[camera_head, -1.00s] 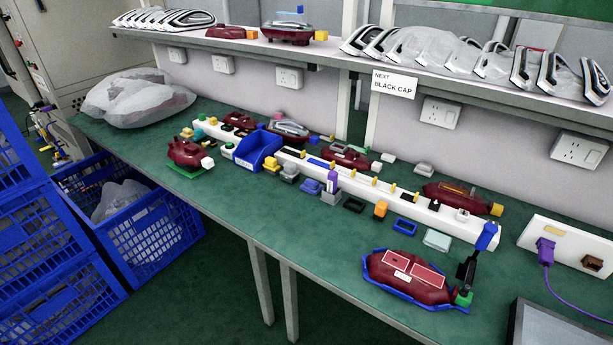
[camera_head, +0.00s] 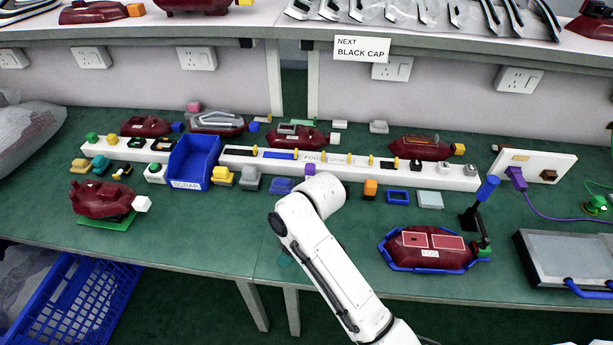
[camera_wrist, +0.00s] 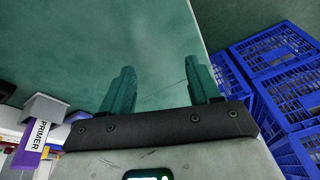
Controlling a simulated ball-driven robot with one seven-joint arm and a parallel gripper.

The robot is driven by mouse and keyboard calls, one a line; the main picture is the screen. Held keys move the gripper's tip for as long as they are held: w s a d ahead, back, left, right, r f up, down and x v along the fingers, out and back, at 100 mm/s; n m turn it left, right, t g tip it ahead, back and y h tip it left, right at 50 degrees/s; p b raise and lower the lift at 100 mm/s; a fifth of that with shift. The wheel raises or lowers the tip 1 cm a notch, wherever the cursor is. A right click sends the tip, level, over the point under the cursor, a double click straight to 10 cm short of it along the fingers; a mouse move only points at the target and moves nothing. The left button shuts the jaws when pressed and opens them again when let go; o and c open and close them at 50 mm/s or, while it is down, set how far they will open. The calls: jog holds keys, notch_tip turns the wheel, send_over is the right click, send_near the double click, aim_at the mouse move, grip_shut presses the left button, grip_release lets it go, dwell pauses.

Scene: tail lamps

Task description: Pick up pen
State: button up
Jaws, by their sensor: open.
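The only pen-like thing I can make out is the purple and white piece labelled PRIMER (camera_wrist: 35,138), at the lower left of the wrist view, with a grey block at one end. In the head view its purple top (camera_head: 310,169) shows just behind my arm, and its lower part is hidden. My gripper (camera_wrist: 160,80) is open and empty in the wrist view, with two teal fingers spread over the green table top. The labelled piece is off to the left of the fingers, apart from them. In the head view my arm mostly hides the gripper.
A long white rack (camera_head: 345,165) runs across the green table (camera_head: 190,235). A blue SCRAP bin (camera_head: 193,160) stands left of the arm, and a maroon lamp in a blue tray (camera_head: 385,257) lies to the right. Blue crates (camera_wrist: 280,80) stand beyond the table edge.

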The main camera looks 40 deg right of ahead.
jog(key=w+d+r+n, duration=0.2)
jog(key=w+d+r, duration=0.4)
jog(key=w+d, duration=0.3)
jog(key=n+g+h, duration=0.1)
jog(key=n, duration=0.1)
send_near(309, 174)
jog(key=shift+w+d+f+p, duration=0.2)
jog(key=shift+w+p, duration=0.05)
jog(key=shift+w, duration=0.15)
jog(key=shift+w+d+f+p, duration=0.2)
jog(key=shift+w+f, duration=0.05)
jog(key=shift+w, duration=0.2)
jog(key=shift+d+f+g, duration=0.2)
jog(key=shift+f+g, duration=0.05)
jog(key=shift+g, duration=0.05)
jog(key=f, duration=0.6)
jog(key=a+f, duration=0.1)
jog(key=f, duration=0.3)
jog(key=shift+w+p, duration=0.3)
jog(key=shift+w, duration=0.05)
jog(key=shift+c, duration=0.2)
jog(key=c, duration=1)
